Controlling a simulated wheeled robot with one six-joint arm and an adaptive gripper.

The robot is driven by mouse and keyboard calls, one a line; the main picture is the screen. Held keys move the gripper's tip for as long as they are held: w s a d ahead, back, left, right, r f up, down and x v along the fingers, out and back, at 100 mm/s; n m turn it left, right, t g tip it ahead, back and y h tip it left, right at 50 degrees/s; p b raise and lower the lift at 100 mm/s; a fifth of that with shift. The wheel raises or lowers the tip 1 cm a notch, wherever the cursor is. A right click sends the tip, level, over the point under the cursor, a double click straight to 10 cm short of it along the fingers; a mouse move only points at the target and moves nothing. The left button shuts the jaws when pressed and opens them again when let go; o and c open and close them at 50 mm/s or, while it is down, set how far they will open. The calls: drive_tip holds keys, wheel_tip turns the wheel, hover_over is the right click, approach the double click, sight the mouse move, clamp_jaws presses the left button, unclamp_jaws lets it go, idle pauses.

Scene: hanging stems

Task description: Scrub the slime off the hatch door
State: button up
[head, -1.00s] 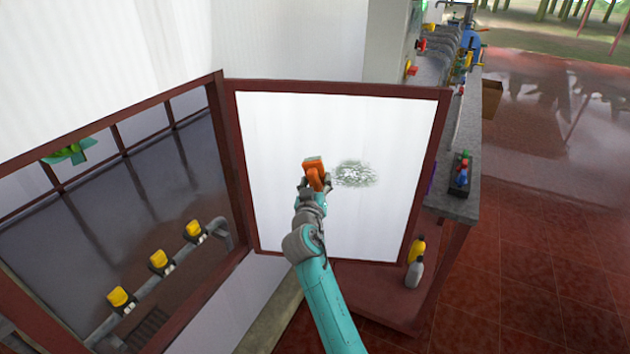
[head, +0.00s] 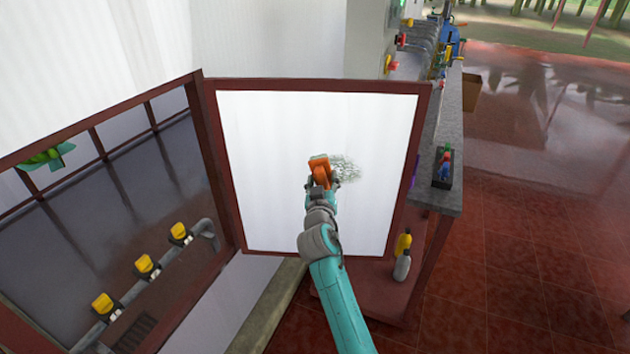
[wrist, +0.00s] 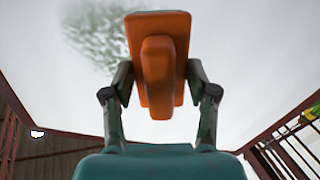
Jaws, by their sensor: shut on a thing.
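The hatch door (head: 270,190) stands open, a white panel in a dark red frame. A patch of grey-green slime (head: 347,168) is on its panel, right of the middle; it also shows in the wrist view (wrist: 97,38) at the upper left. My gripper (head: 320,184) is shut on the handle of an orange scrubber (head: 319,163). In the wrist view the scrubber (wrist: 158,60) sits between both fingers, its flat head towards the door. It overlaps the left edge of the slime in the head view. I cannot tell whether it touches the panel.
Left of the door is the framed opening, with yellow-topped fittings (head: 147,266) on a pipe inside. A grey counter (head: 440,190) with small items runs behind the door at right. The red floor at right is clear.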

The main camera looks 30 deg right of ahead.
drive_tip(key=shift+s+d, duration=0.75)
drive_tip(key=shift+d, duration=0.4)
drive_tip(key=shift+s+d, duration=0.7)
drive_tip(key=shift+d, duration=0.45)
drive_tip(key=shift+s+d, duration=0.75)
drive_tip(key=shift+d, duration=0.4)
drive_tip(key=shift+s+d, duration=0.45)
drive_tip(key=shift+d, duration=0.3)
drive_tip(key=shift+s+d, duration=0.4)
drive_tip(key=shift+d, duration=0.35)
drive_tip(key=shift+f, duration=0.1)
drive_tip(key=shift+s+f, duration=0.1)
drive_tip(key=shift+f, duration=0.65)
drive_tip(key=shift+w+a, duration=0.55)
drive_tip(key=shift+a, duration=0.2)
drive_tip(key=shift+w+a, duration=0.55)
drive_tip(key=shift+a, duration=0.15)
drive_tip(key=shift+c, duration=0.5)
drive_tip(key=shift+w+a, duration=1.3)
drive_tip(key=shift+a, duration=0.75)
drive_tip(key=shift+w+a, duration=1.35)
drive_tip(key=shift+a, duration=0.65)
drive_tip(key=shift+w+a, duration=1.3)
drive_tip(key=shift+a, duration=0.75)
drive_tip(key=shift+a, duration=0.1)
drive_tip(key=shift+v, duration=2.9)
